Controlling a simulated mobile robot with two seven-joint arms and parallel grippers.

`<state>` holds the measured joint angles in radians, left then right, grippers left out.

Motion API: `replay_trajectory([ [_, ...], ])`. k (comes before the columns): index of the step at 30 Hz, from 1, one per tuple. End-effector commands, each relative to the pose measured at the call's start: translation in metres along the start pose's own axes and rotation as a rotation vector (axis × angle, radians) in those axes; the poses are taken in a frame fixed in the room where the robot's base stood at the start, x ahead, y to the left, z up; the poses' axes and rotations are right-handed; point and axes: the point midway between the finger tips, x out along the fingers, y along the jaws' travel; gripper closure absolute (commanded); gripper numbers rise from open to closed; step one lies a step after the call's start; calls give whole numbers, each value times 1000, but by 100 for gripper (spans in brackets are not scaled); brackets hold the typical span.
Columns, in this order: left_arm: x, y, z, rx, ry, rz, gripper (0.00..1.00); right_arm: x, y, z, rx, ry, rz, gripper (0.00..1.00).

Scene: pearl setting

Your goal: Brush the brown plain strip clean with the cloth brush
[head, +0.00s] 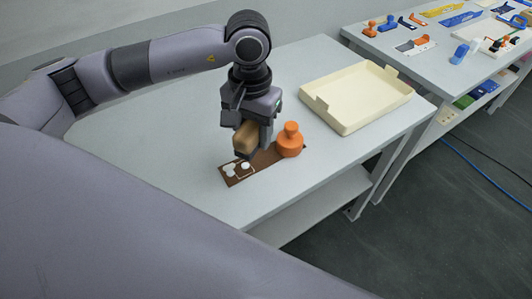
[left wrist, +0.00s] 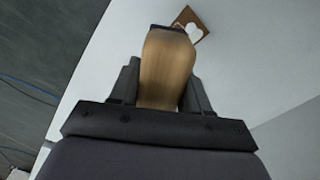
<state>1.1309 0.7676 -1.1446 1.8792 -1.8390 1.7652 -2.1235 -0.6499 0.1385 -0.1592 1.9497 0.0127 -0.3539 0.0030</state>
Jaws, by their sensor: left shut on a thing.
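The brown strip (head: 235,180) lies flat on the grey-white table, and its far end shows in the left wrist view (left wrist: 183,17). An orange knobbed object (head: 289,143) stands at the strip's right end. My left gripper (head: 250,132) is shut on the cloth brush (head: 244,139), whose tan wooden handle (left wrist: 167,70) fills the jaws in the left wrist view. The brush is over the middle of the strip, just beyond the spots; I cannot tell whether it touches. My right gripper is not in view.
A cream open tray (head: 352,123) stands on the table (head: 160,130) to the right of the strip. A second table (head: 430,68) with tools and coloured parts is at the upper right. The table's left part is clear.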

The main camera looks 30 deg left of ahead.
Motion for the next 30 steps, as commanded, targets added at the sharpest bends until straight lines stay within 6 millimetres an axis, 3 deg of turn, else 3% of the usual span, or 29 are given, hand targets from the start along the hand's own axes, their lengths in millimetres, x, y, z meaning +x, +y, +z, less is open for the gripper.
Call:
replay_trajectory([
  [16, 5, -4, 1, 41, -1, 1, 83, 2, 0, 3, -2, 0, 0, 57],
  [30, 35, -42, 11, 474, 0, 1, 83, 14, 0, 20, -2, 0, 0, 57],
])
